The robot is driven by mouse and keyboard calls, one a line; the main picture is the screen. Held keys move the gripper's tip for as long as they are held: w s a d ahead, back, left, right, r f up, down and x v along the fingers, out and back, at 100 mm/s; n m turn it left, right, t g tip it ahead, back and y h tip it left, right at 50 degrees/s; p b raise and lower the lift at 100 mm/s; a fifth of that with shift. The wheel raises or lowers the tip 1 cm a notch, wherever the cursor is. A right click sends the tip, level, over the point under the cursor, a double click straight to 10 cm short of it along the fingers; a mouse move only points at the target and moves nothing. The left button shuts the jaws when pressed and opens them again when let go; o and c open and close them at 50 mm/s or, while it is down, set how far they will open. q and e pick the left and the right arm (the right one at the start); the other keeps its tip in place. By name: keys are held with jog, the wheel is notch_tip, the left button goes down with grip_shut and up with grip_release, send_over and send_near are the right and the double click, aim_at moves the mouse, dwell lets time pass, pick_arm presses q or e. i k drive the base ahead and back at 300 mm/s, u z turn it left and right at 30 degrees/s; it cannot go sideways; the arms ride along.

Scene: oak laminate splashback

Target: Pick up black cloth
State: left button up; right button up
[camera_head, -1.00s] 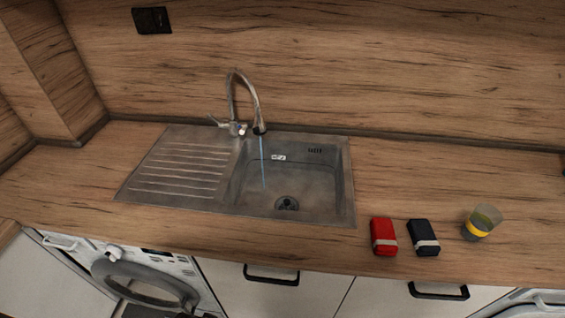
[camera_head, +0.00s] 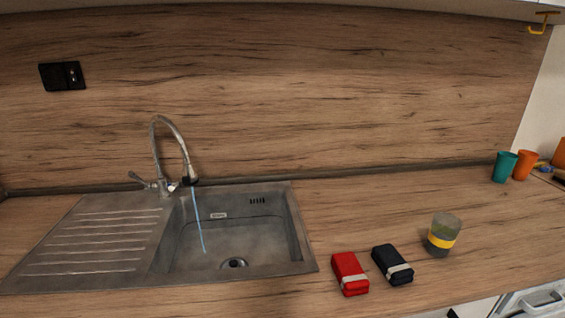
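The black cloth (camera_head: 391,264) lies folded on the wooden counter, with a pale band around it. It is to the right of the sink, near the counter's front edge. A red folded cloth (camera_head: 349,273) with a similar band lies just to its left, a small gap apart. Neither of my grippers shows in the head view.
A glass with a yellow band (camera_head: 443,235) stands just right of the black cloth. Water runs from the tap (camera_head: 172,150) into the metal sink (camera_head: 308,262). Teal (camera_head: 505,167) and orange (camera_head: 523,165) cups stand far right. Counter behind the cloths is clear.

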aim_at(394, 267)
jog(key=u, duration=2.9)
jog(key=k, duration=2.65)
jog(key=z, duration=2.8)
